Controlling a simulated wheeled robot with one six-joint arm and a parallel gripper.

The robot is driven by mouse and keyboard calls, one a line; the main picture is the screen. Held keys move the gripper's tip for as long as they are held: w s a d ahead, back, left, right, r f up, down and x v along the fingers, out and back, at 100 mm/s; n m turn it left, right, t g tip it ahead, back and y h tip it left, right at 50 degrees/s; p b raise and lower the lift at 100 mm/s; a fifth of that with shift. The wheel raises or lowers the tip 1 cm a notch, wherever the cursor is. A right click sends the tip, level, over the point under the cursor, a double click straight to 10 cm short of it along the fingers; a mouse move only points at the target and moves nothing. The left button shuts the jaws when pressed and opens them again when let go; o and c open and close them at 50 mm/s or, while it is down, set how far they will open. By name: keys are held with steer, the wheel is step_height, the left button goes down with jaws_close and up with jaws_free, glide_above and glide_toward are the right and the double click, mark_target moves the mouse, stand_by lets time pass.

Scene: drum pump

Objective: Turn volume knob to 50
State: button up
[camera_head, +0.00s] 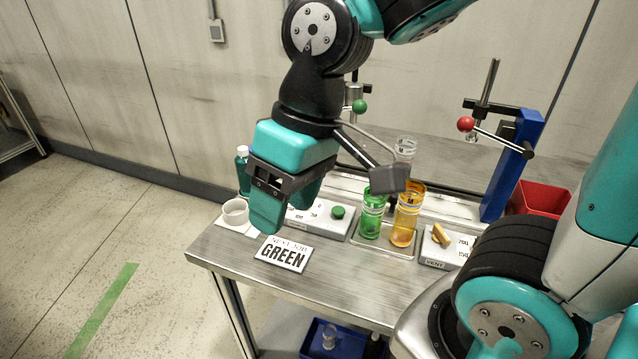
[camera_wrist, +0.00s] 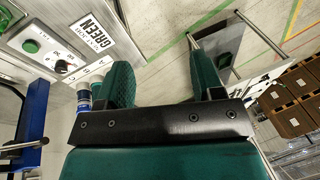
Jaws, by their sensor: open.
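My gripper (camera_head: 284,203) is open and empty above the left part of the bench, over the white panel with the green button (camera_head: 338,212). Its two green fingers (camera_wrist: 163,82) stand apart in the wrist view. In the head view my gripper hides part of that panel. The wrist view shows a small dark knob (camera_wrist: 62,66) beside the green button (camera_wrist: 30,46). On the right, an orange lever knob (camera_head: 441,236) sits on a white plate marked 200, 150 and VENT. I cannot tell which of these is the volume knob. My gripper touches neither.
A green cylinder (camera_head: 371,213) and an orange cylinder (camera_head: 405,218) stand on a tray between the panels. A GREEN sign (camera_head: 284,254) lies at the front edge. A white cup (camera_head: 236,212) and green bottle (camera_head: 242,168) stand left. A blue post (camera_head: 512,165) rises right.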

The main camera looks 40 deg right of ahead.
steer(key=w+d+f+m+h, duration=0.25)
steer(key=w+d+m, duration=0.55)
steer(key=w, duration=0.4)
steer(key=w+d+f+m+h, duration=0.1)
steer(key=w+d+f+m, duration=0.4)
steer(key=w+d, duration=0.6)
steer(key=shift+m, duration=0.3)
steer(key=f, duration=0.5)
steer(key=a+f, duration=0.1)
steer(key=f, duration=0.5)
steer(key=w+f+p, duration=0.1)
steer(key=f, duration=0.4)
steer(key=shift+a+f, duration=0.2)
steer(key=shift+a, duration=0.05)
steer(key=c, duration=0.9)
